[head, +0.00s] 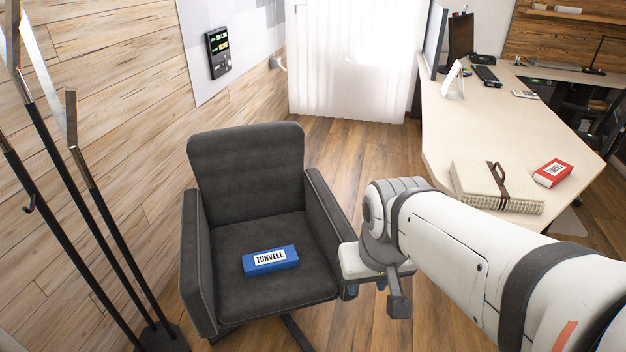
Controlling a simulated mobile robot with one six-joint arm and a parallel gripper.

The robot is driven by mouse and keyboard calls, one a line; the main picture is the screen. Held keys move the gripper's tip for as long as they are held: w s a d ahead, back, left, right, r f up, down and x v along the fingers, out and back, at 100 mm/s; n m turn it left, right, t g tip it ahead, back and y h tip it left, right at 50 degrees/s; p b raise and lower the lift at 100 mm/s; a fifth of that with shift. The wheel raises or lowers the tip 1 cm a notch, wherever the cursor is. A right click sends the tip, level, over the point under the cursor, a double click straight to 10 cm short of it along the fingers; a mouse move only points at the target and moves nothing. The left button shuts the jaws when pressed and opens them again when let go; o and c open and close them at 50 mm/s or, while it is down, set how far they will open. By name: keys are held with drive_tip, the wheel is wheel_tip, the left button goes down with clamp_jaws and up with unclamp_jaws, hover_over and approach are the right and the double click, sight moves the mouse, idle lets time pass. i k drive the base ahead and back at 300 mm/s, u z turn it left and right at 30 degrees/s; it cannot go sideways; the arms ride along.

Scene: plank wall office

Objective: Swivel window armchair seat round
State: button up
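The dark grey armchair (262,212) stands at left of centre, beside the plank wall and short of the bright curtained window (348,60). Its back is at the far side and its seat opens toward me. A blue box labelled TUNVELL (270,261) lies on the seat cushion. My gripper (377,284) is at the chair's right side, close by the right armrest. It is partly hidden by my wrist, and I cannot tell whether it touches the armrest or whether its fingers are open.
A black metal stand (95,190) rises at the left, close to the chair. A long desk (500,120) on the right holds a beige case (497,186), a red box (553,173), monitors and a keyboard. Wooden floor is free between chair and window.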

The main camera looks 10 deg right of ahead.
sight(257, 194)
drive_tip(key=i, duration=0.9)
drive_tip(key=z, duration=0.05)
